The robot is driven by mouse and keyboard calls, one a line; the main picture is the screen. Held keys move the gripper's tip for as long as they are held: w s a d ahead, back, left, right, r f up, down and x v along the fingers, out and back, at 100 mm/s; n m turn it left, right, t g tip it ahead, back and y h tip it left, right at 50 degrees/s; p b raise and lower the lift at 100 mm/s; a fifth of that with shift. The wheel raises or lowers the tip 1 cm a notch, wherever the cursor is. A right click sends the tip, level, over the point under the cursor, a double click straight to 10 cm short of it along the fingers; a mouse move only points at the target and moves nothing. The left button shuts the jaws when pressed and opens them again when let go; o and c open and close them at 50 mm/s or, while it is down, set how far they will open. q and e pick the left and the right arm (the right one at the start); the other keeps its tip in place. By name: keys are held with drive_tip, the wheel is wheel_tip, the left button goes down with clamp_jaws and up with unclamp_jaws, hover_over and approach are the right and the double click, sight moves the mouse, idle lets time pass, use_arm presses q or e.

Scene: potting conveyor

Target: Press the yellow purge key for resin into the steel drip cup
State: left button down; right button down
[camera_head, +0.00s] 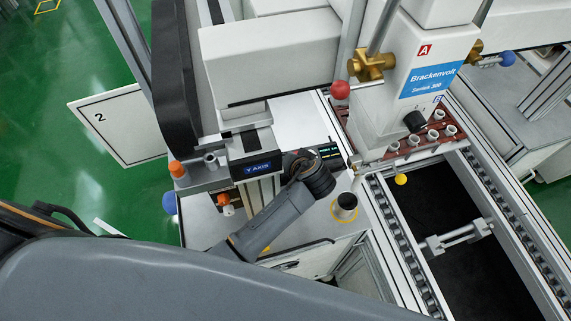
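The steel drip cup (346,202) stands upright inside a yellow ring on the light machine deck, below the Brackenvolt machine head (408,85). I cannot make out the inside of the cup. A small dark display panel (330,151) with lit text sits at the deck's far edge. I cannot make out a yellow key on it. A grey arm of mine reaches up from the lower left, and its dark wrist is just left of and below the panel, up and left of the cup. The wrist hides what lies under it. I see no fingers of either gripper.
A yellow ball knob (401,179) and a red ball knob (340,90) stick out near the head. Several small white cups (436,135) stand in a brown tray beneath it. A roller conveyor (400,235) borders a dark opening at right. The Y AXIS block (256,168) is left of my wrist.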

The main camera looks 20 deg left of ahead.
use_arm(q)
wheel_tip(320, 180, up, 2)
drive_tip(key=shift+r, duration=1.05)
